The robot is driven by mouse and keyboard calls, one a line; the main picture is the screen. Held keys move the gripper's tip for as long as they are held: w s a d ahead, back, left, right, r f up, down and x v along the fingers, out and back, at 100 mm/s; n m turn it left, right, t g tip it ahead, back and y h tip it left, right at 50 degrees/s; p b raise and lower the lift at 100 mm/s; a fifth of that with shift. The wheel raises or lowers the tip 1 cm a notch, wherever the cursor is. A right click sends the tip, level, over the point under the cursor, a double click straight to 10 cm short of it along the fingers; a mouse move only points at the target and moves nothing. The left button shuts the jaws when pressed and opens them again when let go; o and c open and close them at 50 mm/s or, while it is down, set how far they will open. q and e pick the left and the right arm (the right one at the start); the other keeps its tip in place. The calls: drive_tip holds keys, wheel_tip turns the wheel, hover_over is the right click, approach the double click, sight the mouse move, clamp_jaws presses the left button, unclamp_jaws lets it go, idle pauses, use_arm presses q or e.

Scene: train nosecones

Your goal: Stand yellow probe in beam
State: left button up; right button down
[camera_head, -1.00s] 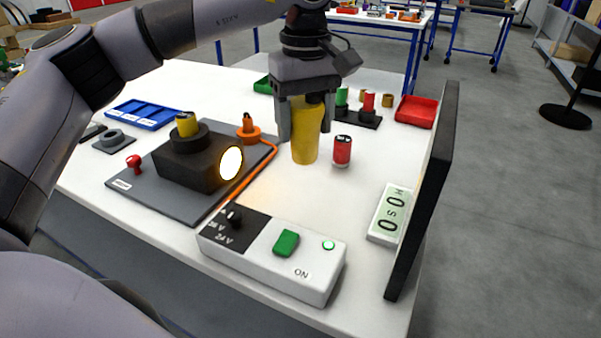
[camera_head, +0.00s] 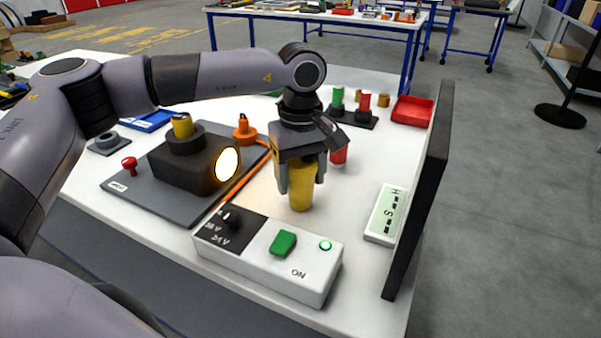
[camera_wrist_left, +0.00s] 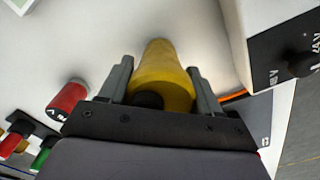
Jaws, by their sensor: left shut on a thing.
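The yellow probe (camera_head: 301,195) is an upright yellow cylinder in front of the lamp, between the power box and the red can-shaped piece. My left gripper (camera_head: 302,182) is shut on it from above, with one finger on each side. In the left wrist view the yellow probe (camera_wrist_left: 163,75) sits between the two fingers. I cannot tell whether its lower end touches the table. The lamp (camera_head: 228,163), a glowing round lens on a black housing, faces right toward the black upright panel (camera_head: 425,195). My right gripper is not in view.
The white power box (camera_head: 270,255), with a green switch and "ON" label, lies in front. A red cylinder (camera_head: 339,155) stands just behind the gripper. A display reading "--- S H" (camera_head: 386,213) lies by the panel. A red tray (camera_head: 412,110) is at the back right.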

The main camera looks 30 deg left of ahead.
use_arm(q)
drive_tip(key=shift+f, duration=0.15)
drive_tip(key=o, duration=1.1)
drive_tip(key=shift+o, duration=0.2)
drive_tip(key=shift+r, duration=0.35)
wheel_tip(320, 180, up, 12)
drive_tip(key=shift+f, duration=0.15)
